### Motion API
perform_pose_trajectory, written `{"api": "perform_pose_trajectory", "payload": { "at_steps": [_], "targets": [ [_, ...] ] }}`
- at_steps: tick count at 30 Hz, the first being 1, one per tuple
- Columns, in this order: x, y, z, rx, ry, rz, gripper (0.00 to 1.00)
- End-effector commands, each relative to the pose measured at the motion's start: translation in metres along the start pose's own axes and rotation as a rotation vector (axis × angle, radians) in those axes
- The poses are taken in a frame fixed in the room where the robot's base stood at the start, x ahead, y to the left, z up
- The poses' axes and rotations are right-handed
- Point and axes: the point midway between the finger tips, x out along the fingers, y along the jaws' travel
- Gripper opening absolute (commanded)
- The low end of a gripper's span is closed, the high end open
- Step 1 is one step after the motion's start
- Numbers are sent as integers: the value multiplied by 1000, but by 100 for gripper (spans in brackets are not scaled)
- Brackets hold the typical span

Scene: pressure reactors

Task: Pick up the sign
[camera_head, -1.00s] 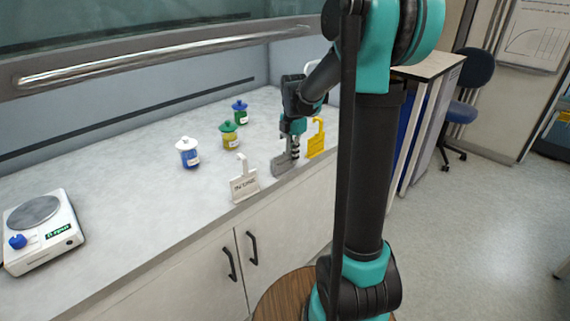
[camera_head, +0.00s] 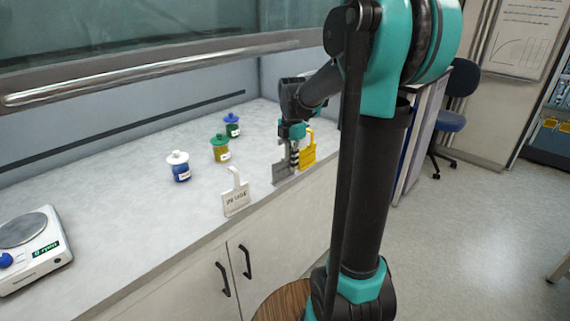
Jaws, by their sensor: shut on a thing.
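A grey sign (camera_head: 283,173) is at the front edge of the counter, at the tips of my gripper (camera_head: 291,155). My gripper points down and is shut on the grey sign's upper part, which it partly hides. I cannot tell whether the sign's foot touches the counter. A white sign (camera_head: 236,198) with a hooked top and dark lettering stands to the left of it, apart from my gripper. A yellow sign (camera_head: 308,152) of the same shape stands just behind and to the right, partly hidden by my gripper.
Three lidded jars, blue with a white lid (camera_head: 180,170), green-lidded (camera_head: 220,150) and blue-lidded (camera_head: 232,126), stand behind the signs. A scale (camera_head: 36,245) is at the left. The counter (camera_head: 135,215) is clear between. A rail (camera_head: 160,68) runs above it.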

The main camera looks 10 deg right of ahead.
Motion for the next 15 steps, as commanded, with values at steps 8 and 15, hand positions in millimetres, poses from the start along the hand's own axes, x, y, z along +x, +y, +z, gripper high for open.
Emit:
{"api": "perform_pose_trajectory", "payload": {
  "at_steps": [8, 15],
  "targets": [
    [0, -77, 8, 6, 0, 0, 0],
    [0, -126, 12, 4, 0, 0, 0]
  ]
}}
